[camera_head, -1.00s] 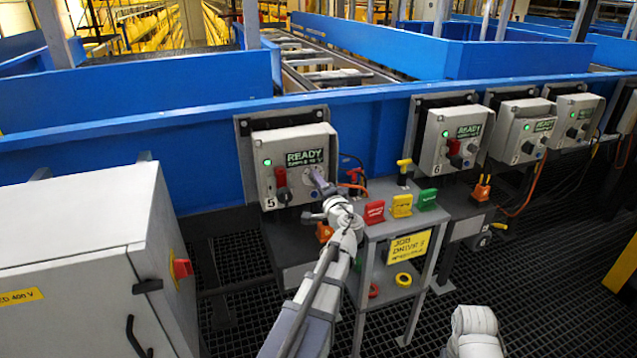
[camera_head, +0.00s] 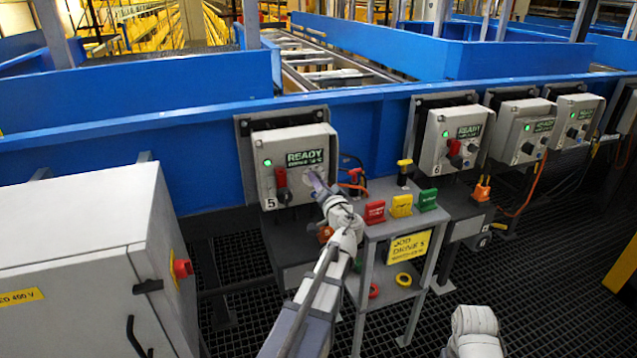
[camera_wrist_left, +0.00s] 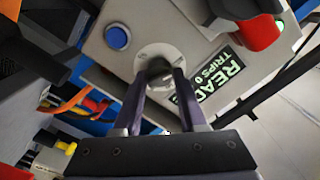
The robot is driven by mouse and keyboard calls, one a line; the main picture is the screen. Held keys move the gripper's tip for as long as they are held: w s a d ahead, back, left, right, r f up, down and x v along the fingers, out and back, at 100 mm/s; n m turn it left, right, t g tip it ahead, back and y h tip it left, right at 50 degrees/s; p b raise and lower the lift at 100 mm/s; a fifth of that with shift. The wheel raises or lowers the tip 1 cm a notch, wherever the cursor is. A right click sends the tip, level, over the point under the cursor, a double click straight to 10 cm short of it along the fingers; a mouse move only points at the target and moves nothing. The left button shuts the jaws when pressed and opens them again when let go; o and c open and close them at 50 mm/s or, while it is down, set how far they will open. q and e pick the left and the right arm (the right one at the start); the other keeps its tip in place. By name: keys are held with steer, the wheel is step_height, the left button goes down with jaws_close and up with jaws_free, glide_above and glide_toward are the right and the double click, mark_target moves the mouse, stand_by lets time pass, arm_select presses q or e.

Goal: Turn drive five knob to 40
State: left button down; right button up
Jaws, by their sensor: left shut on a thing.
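The drive five box (camera_head: 297,165) is grey, with a "5" label, a lit green lamp and a green READY display (camera_head: 304,158). My left gripper (camera_wrist_left: 160,78) is shut on the knob, one finger on each side. In the head view the gripper (camera_head: 318,181) reaches the box front from below right and hides most of the knob. The dial marks are too small to read. My right gripper is not in view.
A red rotary handle (camera_head: 282,187) sits left of the knob, and a blue button (camera_wrist_left: 118,37) is beside it. A small stand (camera_head: 408,225) with red, yellow and green tags is right of my arm. A grey cabinet (camera_head: 95,240) stands at left.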

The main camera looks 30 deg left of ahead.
arm_select(q)
steer(key=shift+s, duration=0.1)
steer(key=c, duration=0.5)
jaws_free()
steer(key=v, duration=0.7)
steer(key=shift+s+d, duration=0.25)
